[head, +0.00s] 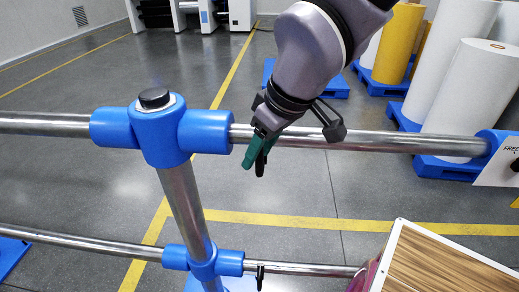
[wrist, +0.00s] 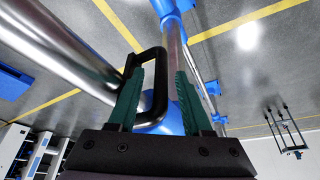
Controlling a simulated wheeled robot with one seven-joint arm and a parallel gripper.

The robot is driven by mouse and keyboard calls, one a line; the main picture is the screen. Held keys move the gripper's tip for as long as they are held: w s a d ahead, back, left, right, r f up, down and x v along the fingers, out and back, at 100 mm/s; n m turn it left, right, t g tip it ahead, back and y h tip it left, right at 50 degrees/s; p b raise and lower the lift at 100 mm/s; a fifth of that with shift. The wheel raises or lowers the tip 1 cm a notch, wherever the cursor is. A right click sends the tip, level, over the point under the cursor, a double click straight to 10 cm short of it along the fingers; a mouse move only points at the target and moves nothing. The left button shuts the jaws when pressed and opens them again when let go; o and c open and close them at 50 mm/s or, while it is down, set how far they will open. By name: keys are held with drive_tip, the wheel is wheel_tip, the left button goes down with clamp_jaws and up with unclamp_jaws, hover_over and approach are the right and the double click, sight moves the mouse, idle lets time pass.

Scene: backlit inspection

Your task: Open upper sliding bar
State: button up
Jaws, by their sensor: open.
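The upper bar (head: 380,142) is a shiny metal tube running right from a blue tee joint (head: 160,130) on the post. It also shows large at upper left in the wrist view (wrist: 65,50). My gripper (head: 260,158) is at this bar, just right of the joint, with green fingers pointing down. In the wrist view my gripper (wrist: 159,72) is open, and a black loop handle (wrist: 160,85) lies partly between the fingers. The left finger hides part of the handle; I cannot tell whether it touches. My gripper hides the handle's mount in the head view.
A lower metal bar (head: 310,269) with a small black handle (head: 260,277) runs below. A wood-topped box (head: 440,265) stands at lower right. White and yellow rolls (head: 455,95) stand on blue pallets behind the rail. A white sign (head: 500,163) hangs at the right end.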

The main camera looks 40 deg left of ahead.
clamp_jaws()
idle(1.3)
